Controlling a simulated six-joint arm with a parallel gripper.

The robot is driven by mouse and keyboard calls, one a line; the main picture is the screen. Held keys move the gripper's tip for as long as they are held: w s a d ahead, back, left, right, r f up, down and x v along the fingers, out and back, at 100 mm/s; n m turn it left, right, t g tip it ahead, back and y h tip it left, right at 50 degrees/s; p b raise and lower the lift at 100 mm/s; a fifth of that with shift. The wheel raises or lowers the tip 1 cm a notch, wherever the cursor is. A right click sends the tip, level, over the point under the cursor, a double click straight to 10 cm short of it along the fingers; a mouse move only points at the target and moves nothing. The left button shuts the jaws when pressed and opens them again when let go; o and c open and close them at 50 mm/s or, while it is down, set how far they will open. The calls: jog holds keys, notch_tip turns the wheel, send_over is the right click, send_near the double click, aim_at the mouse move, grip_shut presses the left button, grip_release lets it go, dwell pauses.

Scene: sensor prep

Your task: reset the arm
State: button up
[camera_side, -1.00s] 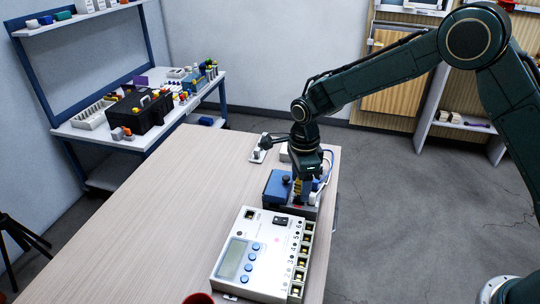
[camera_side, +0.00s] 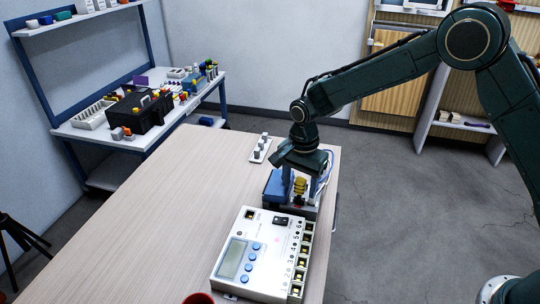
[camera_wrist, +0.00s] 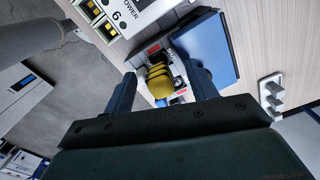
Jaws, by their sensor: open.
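My gripper (camera_side: 302,186) is over the blue-and-grey device at the right side of the table, pointing down. In the wrist view its two dark fingers (camera_wrist: 163,84) are spread apart, on either side of a yellow ribbed part (camera_wrist: 160,80). A gap shows between the fingers and the yellow part in that view. The yellow part (camera_side: 300,185) stands upright on the device, next to a blue box (camera_side: 275,188). The blue box also shows in the wrist view (camera_wrist: 206,48). The device's far side is hidden behind my gripper.
A white meter box (camera_side: 262,255) with a display, blue buttons and a row of numbered sockets stands in front. A white strip with several grey pegs (camera_side: 260,148) lies behind. The table's left half (camera_side: 170,220) is clear. A cluttered blue bench (camera_side: 140,110) stands at back left.

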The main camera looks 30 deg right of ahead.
jog(key=shift+w+d+n, duration=0.1)
jog(key=shift+d+n, duration=0.05)
jog(key=shift+n, duration=1.25)
grip_shut()
